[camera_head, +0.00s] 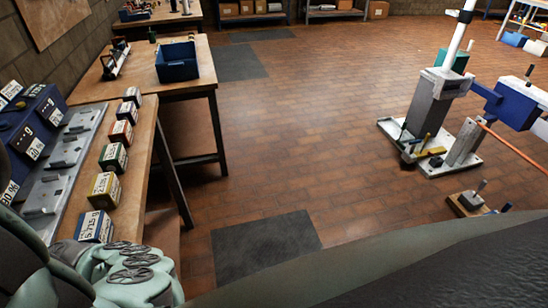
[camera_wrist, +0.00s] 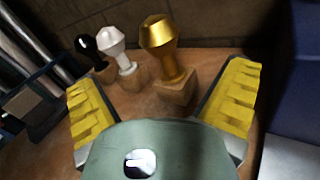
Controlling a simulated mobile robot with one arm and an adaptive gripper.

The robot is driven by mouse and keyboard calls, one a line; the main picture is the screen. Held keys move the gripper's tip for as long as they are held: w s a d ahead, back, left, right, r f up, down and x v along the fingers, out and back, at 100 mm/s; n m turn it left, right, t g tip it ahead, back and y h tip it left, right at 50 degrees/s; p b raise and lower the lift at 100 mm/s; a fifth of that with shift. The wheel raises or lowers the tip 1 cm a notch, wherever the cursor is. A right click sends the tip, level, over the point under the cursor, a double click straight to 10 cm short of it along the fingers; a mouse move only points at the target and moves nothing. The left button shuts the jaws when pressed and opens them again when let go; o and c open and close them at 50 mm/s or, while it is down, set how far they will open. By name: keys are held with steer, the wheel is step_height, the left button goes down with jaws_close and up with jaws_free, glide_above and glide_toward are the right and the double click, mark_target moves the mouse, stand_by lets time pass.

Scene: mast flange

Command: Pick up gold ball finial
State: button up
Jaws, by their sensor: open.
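The gold ball finial (camera_wrist: 159,38) stands upright on a small wooden block (camera_wrist: 173,94) in the wrist view. It is ahead of my gripper (camera_wrist: 165,105), between the two yellow-padded fingers and a little beyond them. The fingers are spread wide apart with nothing held between them. A white finial (camera_wrist: 115,45) and a black finial (camera_wrist: 88,46) stand to the left of the gold one. I cannot make out the gold finial in the head view.
In the wrist view, a dark rack (camera_wrist: 40,98) is at the left and a blue box (camera_wrist: 298,75) close at the right. The head view shows a bench with labelled boxes (camera_head: 104,190), a blue bin (camera_head: 177,62) and open brick floor.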

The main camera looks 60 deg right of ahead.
steer(key=a+p, duration=0.1)
steer(key=a, duration=0.2)
steer(key=a+p, duration=0.1)
steer(key=a, duration=0.2)
steer(key=w+a+p, duration=0.1)
steer(key=a, duration=0.1)
steer(key=shift+a+r, duration=0.25)
steer(key=shift+a, duration=0.15)
steer(key=shift+a+f, duration=0.15)
steer(key=shift+a, duration=0.45)
steer(key=c, duration=1.4)
